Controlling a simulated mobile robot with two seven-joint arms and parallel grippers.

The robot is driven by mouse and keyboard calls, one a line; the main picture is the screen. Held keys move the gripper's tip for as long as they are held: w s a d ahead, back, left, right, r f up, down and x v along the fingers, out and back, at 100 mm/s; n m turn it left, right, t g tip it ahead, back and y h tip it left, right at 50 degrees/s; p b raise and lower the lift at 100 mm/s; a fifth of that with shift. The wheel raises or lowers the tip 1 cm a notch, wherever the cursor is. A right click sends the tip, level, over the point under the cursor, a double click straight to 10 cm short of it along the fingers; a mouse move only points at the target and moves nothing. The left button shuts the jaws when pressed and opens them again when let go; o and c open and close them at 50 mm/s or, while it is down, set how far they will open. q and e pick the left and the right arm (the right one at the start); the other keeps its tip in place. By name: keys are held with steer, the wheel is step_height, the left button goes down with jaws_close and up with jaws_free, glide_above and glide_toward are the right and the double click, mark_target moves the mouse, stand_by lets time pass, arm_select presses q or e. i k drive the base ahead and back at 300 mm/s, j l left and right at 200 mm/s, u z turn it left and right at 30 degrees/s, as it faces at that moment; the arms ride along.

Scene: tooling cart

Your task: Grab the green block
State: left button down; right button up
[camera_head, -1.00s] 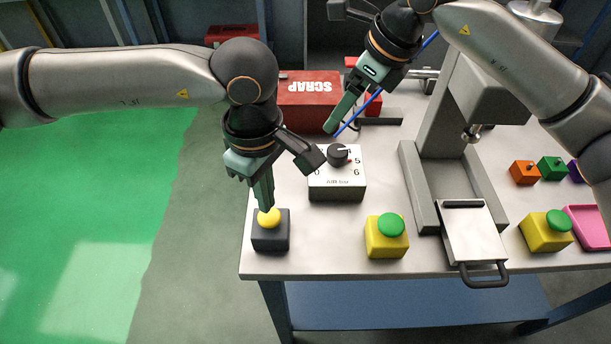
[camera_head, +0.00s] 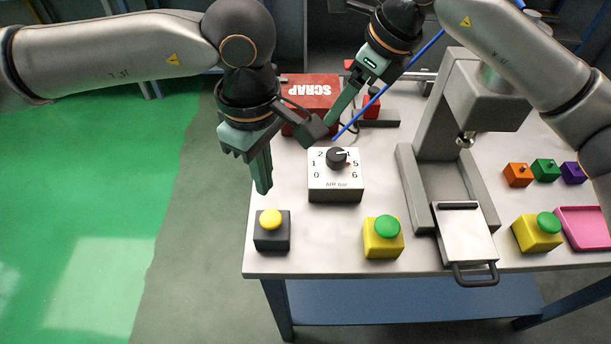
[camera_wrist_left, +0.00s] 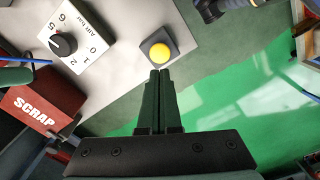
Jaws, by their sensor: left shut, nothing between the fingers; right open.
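The green block (camera_head: 545,170) is a small cube with a knob on top, at the right of the cart top, between the orange and purple blocks. My left gripper (camera_head: 263,190) is shut and empty, pointing down above and behind the yellow button on the dark box (camera_head: 271,243). In the left wrist view its closed fingers (camera_wrist_left: 160,74) point toward that yellow button (camera_wrist_left: 159,53), apart from it. My right gripper (camera_head: 330,122) is open and empty, in front of the red SCRAP box, far left of the green block.
An orange block (camera_head: 518,175) and a purple block (camera_head: 573,172) flank the green one. A grey press (camera_head: 440,150) with a handled plate stands between my grippers and the blocks. Yellow boxes with green buttons (camera_head: 383,238), a dial box (camera_head: 335,189) and a pink tray (camera_head: 584,228) also stand here.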

mark_target(540, 168)
steer(key=k+l, duration=0.25)
steer(key=l, duration=0.15)
steer(key=k+l, duration=0.3)
steer(key=l, duration=0.15)
steer(key=k+l, duration=0.25)
steer(key=l, duration=0.15)
steer(key=k+l, duration=0.3)
steer(key=l, duration=0.15)
steer(key=k+l, duration=0.25)
steer(key=l, duration=0.15)
